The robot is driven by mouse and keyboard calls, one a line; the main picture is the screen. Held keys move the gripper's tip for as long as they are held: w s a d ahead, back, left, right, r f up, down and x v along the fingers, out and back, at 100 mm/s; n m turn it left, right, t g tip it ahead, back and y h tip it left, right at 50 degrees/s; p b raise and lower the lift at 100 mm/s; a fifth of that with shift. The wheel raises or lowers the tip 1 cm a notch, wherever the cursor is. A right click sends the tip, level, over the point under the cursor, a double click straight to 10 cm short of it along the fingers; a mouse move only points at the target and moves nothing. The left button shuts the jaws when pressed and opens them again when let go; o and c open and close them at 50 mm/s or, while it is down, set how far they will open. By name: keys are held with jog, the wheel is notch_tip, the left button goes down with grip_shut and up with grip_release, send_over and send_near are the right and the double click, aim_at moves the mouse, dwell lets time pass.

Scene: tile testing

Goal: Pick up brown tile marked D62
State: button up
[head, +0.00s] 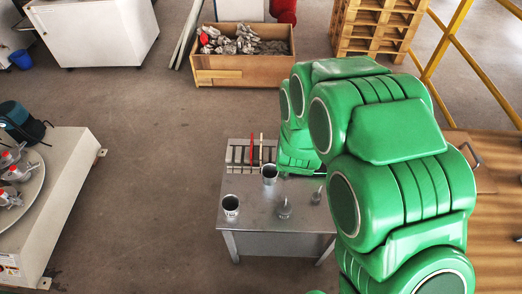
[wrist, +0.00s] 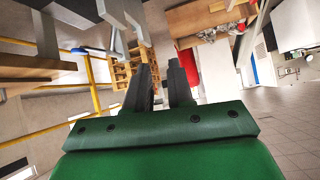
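I cannot make out a brown tile marked D62 in either view. My gripper (wrist: 160,68) shows in the wrist view as two dark fingers with a clear gap between them. It is open, and I see nothing held in it. In the head view my green arm reaches over the right side of the metal table (head: 250,186), and the gripper is hidden behind it. A slotted rack (head: 236,153) with a thin red piece and a thin white piece standing in it sits at the table's back edge.
Two metal cups (head: 231,206) (head: 270,174) and a small cone-shaped metal piece (head: 284,208) stand on the metal table. A wooden surface (head: 497,235) lies at the right. A wooden crate of metal parts (head: 232,78) and pallets (head: 372,28) stand behind. Floor left of the table is clear.

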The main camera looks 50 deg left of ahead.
aim_at(261, 145)
jog(key=s+a+f+n+t+y, duration=0.1)
jog(key=s+a+f+n+y, duration=0.15)
jog(key=s+a+f, duration=0.55)
jog(key=shift+t+y, duration=0.25)
jog(key=shift+t, duration=0.05)
jog(key=shift+r+x, duration=0.2)
jog(key=shift+x, duration=3.3)
grip_shut()
